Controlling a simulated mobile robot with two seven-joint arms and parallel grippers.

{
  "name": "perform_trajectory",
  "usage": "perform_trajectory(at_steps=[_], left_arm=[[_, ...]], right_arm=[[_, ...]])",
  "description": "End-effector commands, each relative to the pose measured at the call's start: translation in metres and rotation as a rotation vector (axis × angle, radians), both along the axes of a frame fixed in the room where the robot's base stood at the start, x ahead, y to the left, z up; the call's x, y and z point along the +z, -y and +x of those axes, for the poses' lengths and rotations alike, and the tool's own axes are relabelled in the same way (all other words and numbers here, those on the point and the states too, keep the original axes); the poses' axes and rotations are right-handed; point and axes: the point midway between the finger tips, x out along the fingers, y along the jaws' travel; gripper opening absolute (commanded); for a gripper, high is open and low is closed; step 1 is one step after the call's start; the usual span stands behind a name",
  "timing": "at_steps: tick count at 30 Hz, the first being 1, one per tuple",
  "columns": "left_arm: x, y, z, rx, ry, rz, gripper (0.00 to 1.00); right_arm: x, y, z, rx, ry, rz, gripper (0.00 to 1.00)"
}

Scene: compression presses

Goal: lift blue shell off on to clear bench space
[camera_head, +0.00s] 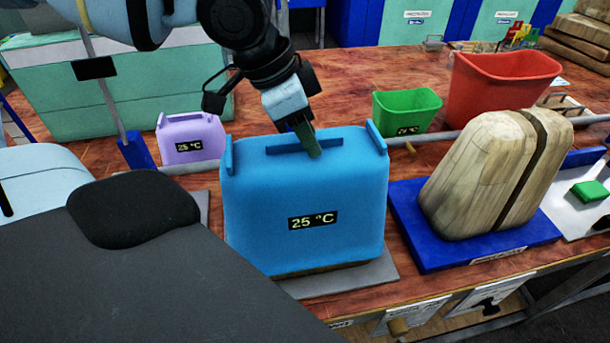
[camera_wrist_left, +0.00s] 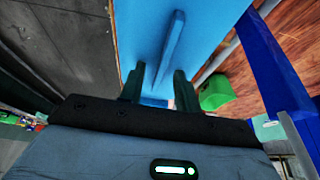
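The blue shell (camera_head: 300,205) stands upright over a grey plate (camera_head: 355,280) on the bench, with "25 °C" on its front. A thin wood-coloured edge shows beneath it. Its top has a raised middle handle (camera_head: 255,143) and a raised piece at each end. My left gripper (camera_head: 307,143) is at the right part of the middle handle, pointing down. In the left wrist view, the fingers (camera_wrist_left: 158,88) stand apart, with the handle (camera_wrist_left: 172,45) running towards the gap between them. Contact cannot be told. My right gripper is not in view.
A wooden block form (camera_head: 470,180) on a blue base (camera_head: 420,240) stands right of the shell. Behind are a purple shell (camera_head: 185,127), a green bin (camera_head: 405,108) and a red bin (camera_head: 495,90). Bare bench (camera_head: 370,75) shows at the back middle.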

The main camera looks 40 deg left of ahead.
Motion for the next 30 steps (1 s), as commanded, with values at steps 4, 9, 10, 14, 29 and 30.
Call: perform_trajectory(at_steps=[4,9,10,14,29,30], left_arm=[[-0.0005,0.0001,-0.0001,0.000,0.000,0.000,0.33],[-0.0004,0.0000,0.0000,0.000,0.000,0.000,0.25],[-0.0004,0.0000,0.0000,0.000,0.000,0.000,0.21],[-0.0004,0.0000,0.0000,0.000,0.000,0.000,0.04],[-0.0003,0.0001,0.0001,0.000,0.000,0.000,0.00],[-0.0003,0.0001,0.0001,0.000,0.000,0.000,0.00]], right_arm=[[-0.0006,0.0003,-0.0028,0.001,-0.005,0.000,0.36],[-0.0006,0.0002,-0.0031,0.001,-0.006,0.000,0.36],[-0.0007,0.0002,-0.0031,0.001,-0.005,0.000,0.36],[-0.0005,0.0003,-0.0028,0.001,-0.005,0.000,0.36],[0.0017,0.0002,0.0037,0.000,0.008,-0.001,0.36],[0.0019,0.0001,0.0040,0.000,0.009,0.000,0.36]])
